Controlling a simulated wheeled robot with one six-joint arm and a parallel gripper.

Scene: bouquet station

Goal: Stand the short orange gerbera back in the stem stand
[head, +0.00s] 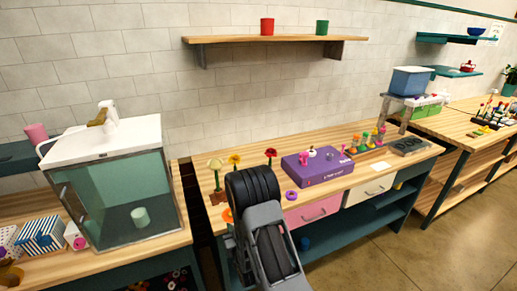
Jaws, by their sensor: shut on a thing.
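The stem stand (217,198) is a brown wooden piece at the left end of the middle bench, partly covered by my arm. A cream flower (214,164) stands upright over it. A yellow-orange flower (234,160) and a red flower (270,153) rise behind my arm, their lower stems hidden. A small orange thing (228,214) shows at the left edge of my arm; I cannot tell whether it is the short gerbera's head or a ring. My dark arm reaches over the bench's front left, and my gripper's fingers are hidden behind it.
A purple box (317,171) and a purple ring (291,195) lie right of my arm. Small colourful bottles (363,144) stand farther right. A glass-fronted tank (118,195) stands on the left bench, across a gap. A wooden shelf (285,40) hangs above.

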